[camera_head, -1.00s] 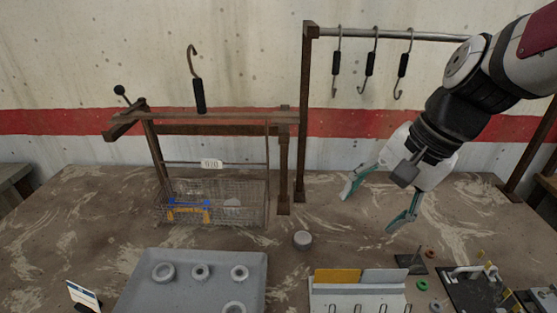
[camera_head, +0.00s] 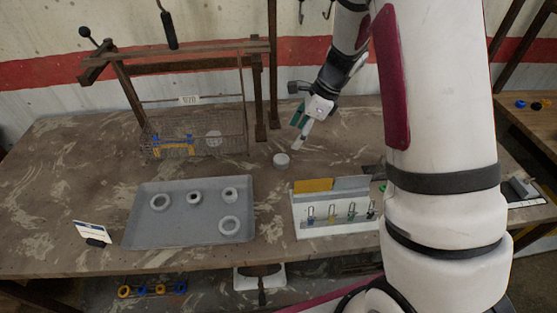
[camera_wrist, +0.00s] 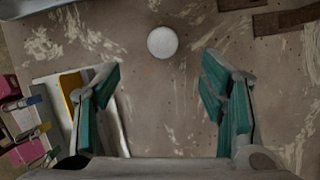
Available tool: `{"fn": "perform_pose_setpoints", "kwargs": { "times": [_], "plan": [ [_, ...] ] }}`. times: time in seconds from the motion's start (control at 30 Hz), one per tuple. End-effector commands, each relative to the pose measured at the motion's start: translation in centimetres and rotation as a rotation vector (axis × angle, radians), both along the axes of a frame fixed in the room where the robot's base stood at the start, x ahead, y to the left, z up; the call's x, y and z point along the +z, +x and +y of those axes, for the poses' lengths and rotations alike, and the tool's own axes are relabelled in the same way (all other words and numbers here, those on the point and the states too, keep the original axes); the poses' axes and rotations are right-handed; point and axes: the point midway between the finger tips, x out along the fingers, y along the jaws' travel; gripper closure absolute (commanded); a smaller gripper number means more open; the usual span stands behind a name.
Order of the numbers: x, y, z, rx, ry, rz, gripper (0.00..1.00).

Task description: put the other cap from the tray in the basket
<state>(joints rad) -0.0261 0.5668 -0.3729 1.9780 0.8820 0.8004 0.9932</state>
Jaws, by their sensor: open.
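A pale round cap (camera_head: 282,159) sits on the bare table between the basket and the white rack, not in the tray. It also shows in the wrist view (camera_wrist: 162,42), ahead of the fingertips and between their lines. My gripper (camera_head: 299,130) is open and empty, above the table just right of the cap and apart from it. In the wrist view its two teal fingers (camera_wrist: 162,85) are wide apart. The grey tray (camera_head: 180,230) holds several ring-shaped pieces. The wire basket (camera_head: 233,135) hangs under a wooden frame and holds a whitish round piece (camera_head: 213,138) and blue and yellow items.
The white rack (camera_head: 338,222) with yellow and grey panels stands right of the tray. A small card (camera_head: 93,231) stands at the left. A wooden post (camera_head: 274,80) rises behind the cap. My arm hides the table's right side.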

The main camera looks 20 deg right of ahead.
Motion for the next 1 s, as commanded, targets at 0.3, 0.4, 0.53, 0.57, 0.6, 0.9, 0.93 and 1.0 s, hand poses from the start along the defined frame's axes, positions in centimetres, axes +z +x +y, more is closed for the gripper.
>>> {"fn": "perform_pose_setpoints", "kwargs": {
  "times": [0.3, 0.4, 0.53, 0.57, 0.6, 0.9, 0.93, 1.0],
  "plan": [
    [-5.1, 0.7, 2.0, 0.002, 0.0, 0.003, 0.36],
    [-5.7, 0.8, 2.2, 0.003, 0.001, 0.002, 0.36],
    [-6.3, 1.0, 2.4, 0.003, 0.0, 0.002, 0.36],
    [-6.6, 1.0, 2.5, 0.003, 0.0, 0.002, 0.36],
    [-7.0, 1.1, 2.6, 0.004, -0.001, 0.003, 0.36],
    [-10.4, 2.0, 3.8, 0.004, 0.0, 0.002, 0.36],
    [-10.5, 2.0, 3.8, 0.004, -0.001, 0.001, 0.36],
    [-10.7, 2.1, 3.9, 0.003, -0.001, 0.0, 0.36]
  ]
}}
